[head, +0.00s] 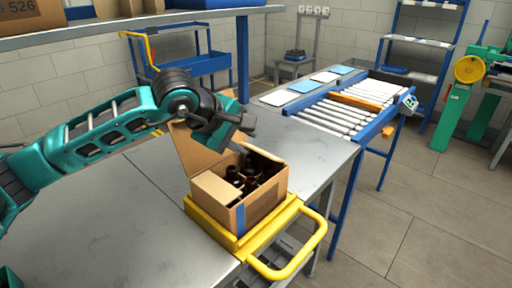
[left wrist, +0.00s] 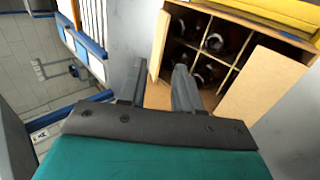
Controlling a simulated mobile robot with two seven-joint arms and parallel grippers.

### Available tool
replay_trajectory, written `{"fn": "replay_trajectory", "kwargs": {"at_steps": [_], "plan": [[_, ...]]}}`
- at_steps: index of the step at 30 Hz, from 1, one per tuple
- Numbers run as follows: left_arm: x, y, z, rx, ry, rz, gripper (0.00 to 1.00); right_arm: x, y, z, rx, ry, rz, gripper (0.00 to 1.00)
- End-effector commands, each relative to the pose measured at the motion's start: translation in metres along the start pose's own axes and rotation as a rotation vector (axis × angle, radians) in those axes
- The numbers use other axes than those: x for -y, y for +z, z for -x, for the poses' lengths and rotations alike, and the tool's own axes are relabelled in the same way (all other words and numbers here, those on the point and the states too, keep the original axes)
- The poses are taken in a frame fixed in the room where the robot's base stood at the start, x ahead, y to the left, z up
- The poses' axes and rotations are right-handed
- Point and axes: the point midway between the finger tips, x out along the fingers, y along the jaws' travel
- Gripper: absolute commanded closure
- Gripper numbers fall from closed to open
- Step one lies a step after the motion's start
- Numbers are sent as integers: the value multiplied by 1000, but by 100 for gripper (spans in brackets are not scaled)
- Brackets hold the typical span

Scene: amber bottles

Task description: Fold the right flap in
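An open cardboard box (head: 262,205) holds several dark amber bottles (head: 248,180), split by dividers in the left wrist view (left wrist: 213,42). The back flap (head: 192,150) stands up. The right flap (head: 262,153) is partly visible; in the left wrist view (left wrist: 160,42) it stands upright at the box's side. My left gripper (head: 247,134) is above the box's back right corner, fingers apart (left wrist: 160,67), near the right flap. I cannot tell whether they touch it. My right gripper is out of view.
The box sits in a yellow tray (head: 215,232) with a handle at the grey table's front right edge. A roller conveyor (head: 335,108) stands behind to the right. A shelf (head: 140,20) runs at the back left. The table's left part is clear.

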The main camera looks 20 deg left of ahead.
Motion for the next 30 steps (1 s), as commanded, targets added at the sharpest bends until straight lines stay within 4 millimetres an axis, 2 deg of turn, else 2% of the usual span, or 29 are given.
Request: {"fn": "replay_trajectory", "kwargs": {"at_steps": [1,6,12,23,30], "plan": [[0,1,-12,2,-3,3,67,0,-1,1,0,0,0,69],[0,0,-42,1,-1,1,67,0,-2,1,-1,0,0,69],[0,0,-62,0,0,0,67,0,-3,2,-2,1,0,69],[0,0,-66,0,1,-1,68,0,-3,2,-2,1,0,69],[0,0,-65,0,1,-1,91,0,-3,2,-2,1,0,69]]}}
